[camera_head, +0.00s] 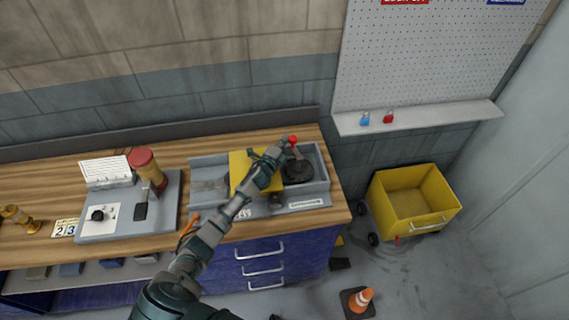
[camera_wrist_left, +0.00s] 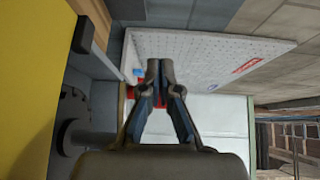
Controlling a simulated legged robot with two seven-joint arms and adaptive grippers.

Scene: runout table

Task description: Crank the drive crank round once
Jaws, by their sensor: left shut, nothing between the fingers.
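The drive crank is a dark round disc (camera_head: 298,171) with an arm and a red knob (camera_head: 293,140), in the right part of a grey tray-like unit on the workbench. In the left wrist view part of a dark disc (camera_wrist_left: 70,118) shows at the left. My left gripper (camera_head: 284,142) reaches over the yellow cover (camera_head: 239,165), its tip beside the red knob. In the left wrist view its fingertips (camera_wrist_left: 160,66) are together and hold nothing. A red patch shows behind the fingers there; I cannot tell whether they touch the knob. My right gripper is out of view.
A grey panel with a red-and-yellow beacon (camera_head: 147,168) stands left on the wooden bench (camera_head: 335,190). A pegboard shelf (camera_head: 430,117) holds a blue and a red padlock. A yellow cart (camera_head: 440,199) and an orange cone (camera_head: 360,299) stand on the floor to the right.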

